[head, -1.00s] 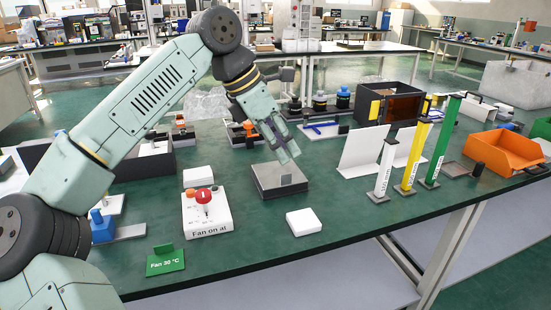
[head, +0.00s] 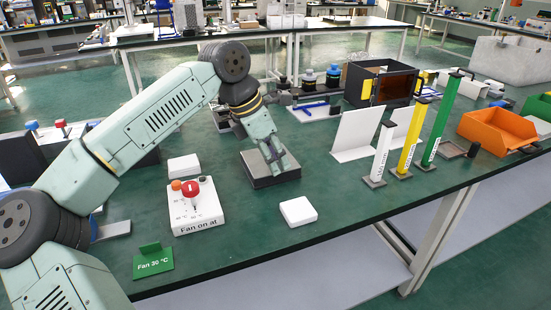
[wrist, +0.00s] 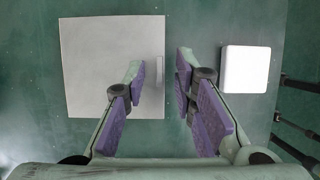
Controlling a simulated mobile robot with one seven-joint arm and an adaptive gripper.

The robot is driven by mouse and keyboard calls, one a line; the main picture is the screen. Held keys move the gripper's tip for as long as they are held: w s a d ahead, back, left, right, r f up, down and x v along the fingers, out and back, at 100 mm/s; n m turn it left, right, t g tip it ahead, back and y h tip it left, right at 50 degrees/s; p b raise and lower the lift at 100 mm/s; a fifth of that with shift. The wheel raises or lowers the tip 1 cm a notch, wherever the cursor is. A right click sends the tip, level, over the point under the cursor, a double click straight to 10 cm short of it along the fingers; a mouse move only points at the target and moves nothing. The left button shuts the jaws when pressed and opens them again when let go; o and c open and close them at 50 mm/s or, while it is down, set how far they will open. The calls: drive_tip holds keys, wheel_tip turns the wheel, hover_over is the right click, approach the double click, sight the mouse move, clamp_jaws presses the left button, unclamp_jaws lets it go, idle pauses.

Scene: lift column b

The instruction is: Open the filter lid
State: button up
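The filter lid (wrist: 105,90) is a light grey square plate with a thin upright handle (wrist: 159,70) near its right edge in the wrist view. In the head view the lid (head: 258,180) tops a low dark box on the green bench, partly hidden by my gripper (head: 279,170). In the wrist view my gripper (wrist: 161,62) is open, with purple pads on its fingers. The left finger overlaps the lid and the right finger is over the green bench. The handle shows between the fingertips; I cannot tell whether they touch it or how high they are.
A white block (head: 298,211) lies right of the lid. A control box (head: 195,210) with a red knob stands left, and a green sign (head: 153,262) stands in front of it. White, yellow and green posts (head: 408,150) stand right. The bench front is mostly clear.

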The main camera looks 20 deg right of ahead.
drive_tip(key=shift+d+f, duration=0.15)
drive_tip(key=shift+f, duration=0.15)
drive_tip(key=shift+c, duration=0.4)
clamp_jaws()
idle(0.4)
